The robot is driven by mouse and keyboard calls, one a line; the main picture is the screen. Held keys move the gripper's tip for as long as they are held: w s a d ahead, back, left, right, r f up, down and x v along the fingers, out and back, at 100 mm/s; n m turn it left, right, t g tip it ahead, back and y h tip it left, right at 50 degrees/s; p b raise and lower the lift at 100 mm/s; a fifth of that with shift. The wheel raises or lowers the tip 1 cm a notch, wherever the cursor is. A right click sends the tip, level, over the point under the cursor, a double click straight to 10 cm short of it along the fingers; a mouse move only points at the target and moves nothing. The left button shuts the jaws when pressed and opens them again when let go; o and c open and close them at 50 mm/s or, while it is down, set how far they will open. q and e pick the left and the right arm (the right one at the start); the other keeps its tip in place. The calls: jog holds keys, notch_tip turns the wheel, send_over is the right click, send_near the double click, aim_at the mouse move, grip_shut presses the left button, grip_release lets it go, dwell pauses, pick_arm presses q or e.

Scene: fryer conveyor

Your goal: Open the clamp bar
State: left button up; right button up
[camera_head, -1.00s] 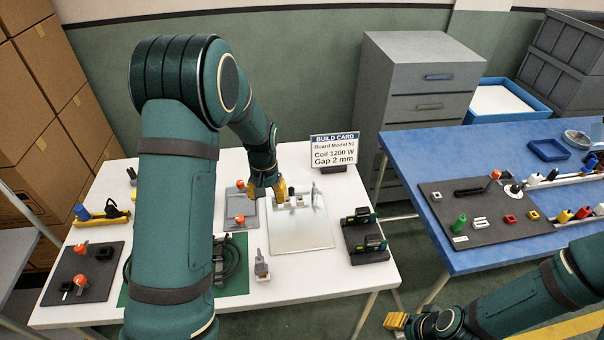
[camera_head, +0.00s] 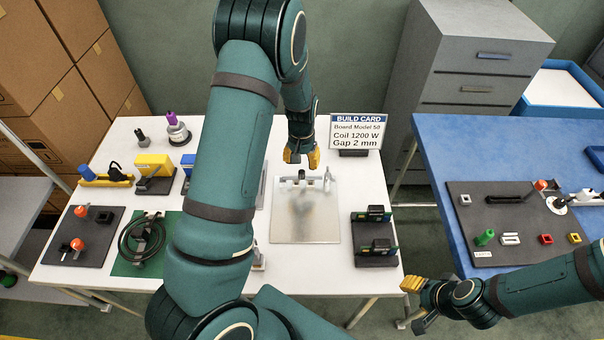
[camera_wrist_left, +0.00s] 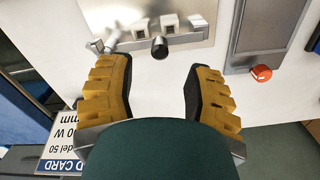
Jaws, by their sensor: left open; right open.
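The clamp bar (camera_head: 303,182) is a small pale metal bar with upright fittings along the back edge of a silver plate (camera_head: 305,225). In the left wrist view the bar (camera_wrist_left: 185,35) crosses the top, with a round black-ended knob (camera_wrist_left: 160,48) pointing toward my fingers. My left gripper (camera_head: 301,157) is open just behind the bar. In the left wrist view its yellow fingers (camera_wrist_left: 160,72) are spread, with the knob beyond the gap between them and nothing held. My right gripper (camera_head: 416,302) is open and empty, off the white table's front right.
A build card (camera_head: 357,131) stands right of my left gripper. A dark rack (camera_head: 374,258) sits right of the plate. A grey panel with an orange knob (camera_wrist_left: 262,73) lies beside the plate. A blue table (camera_head: 432,150) with parts stands right.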

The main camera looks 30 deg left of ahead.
aim_at(302, 171)
pick_arm(q)
notch_tip(302, 171, down, 7)
jog(key=shift+r, duration=0.1)
jog(key=shift+c, duration=0.3)
grip_shut()
